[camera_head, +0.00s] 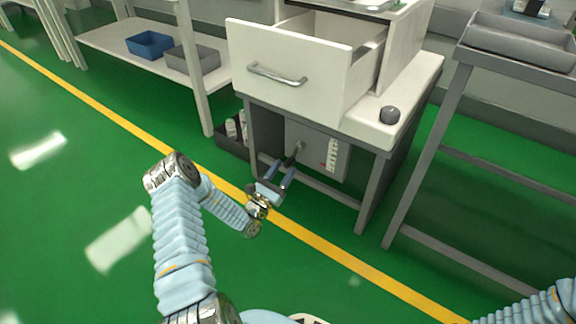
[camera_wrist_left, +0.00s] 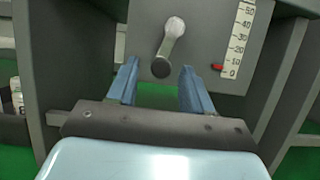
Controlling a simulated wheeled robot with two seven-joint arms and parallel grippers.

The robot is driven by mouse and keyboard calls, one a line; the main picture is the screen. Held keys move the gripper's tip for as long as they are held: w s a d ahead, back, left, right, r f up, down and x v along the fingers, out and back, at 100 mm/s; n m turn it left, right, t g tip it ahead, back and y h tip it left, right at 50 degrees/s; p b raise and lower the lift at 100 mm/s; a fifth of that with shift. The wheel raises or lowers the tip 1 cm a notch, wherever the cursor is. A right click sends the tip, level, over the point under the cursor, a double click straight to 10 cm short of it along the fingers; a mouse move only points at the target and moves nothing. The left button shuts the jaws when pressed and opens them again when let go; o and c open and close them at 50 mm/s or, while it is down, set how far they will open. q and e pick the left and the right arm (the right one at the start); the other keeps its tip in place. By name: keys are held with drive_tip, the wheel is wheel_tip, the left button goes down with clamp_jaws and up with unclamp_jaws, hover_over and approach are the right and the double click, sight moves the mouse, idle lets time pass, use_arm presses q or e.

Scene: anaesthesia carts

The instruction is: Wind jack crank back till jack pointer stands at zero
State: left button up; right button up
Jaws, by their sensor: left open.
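The jack crank (camera_wrist_left: 172,42) is on a grey panel (camera_wrist_left: 205,18) under the cart. Its arm hangs down and slightly left from a light hub, ending in a dark knob (camera_wrist_left: 161,67). A white scale (camera_wrist_left: 238,40) stands right of it, and the red jack pointer (camera_wrist_left: 217,67) is between 0 and 10. My left gripper (camera_wrist_left: 159,78) is open, its fingertips on either side of the knob in the wrist view; contact cannot be told. In the head view the left gripper (camera_head: 281,168) is just in front of the crank (camera_head: 298,149). My right gripper is out of view.
Cart legs flank the panel. A shelf with blue (camera_head: 150,44) and grey bins stands left, a grey rack right. The green floor in front is clear.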

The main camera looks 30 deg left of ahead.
sight(288, 164)
use_arm(q)
drive_tip(key=shift+x, duration=1.6)
drive_tip(key=shift+c, duration=0.4)
clamp_jaws()
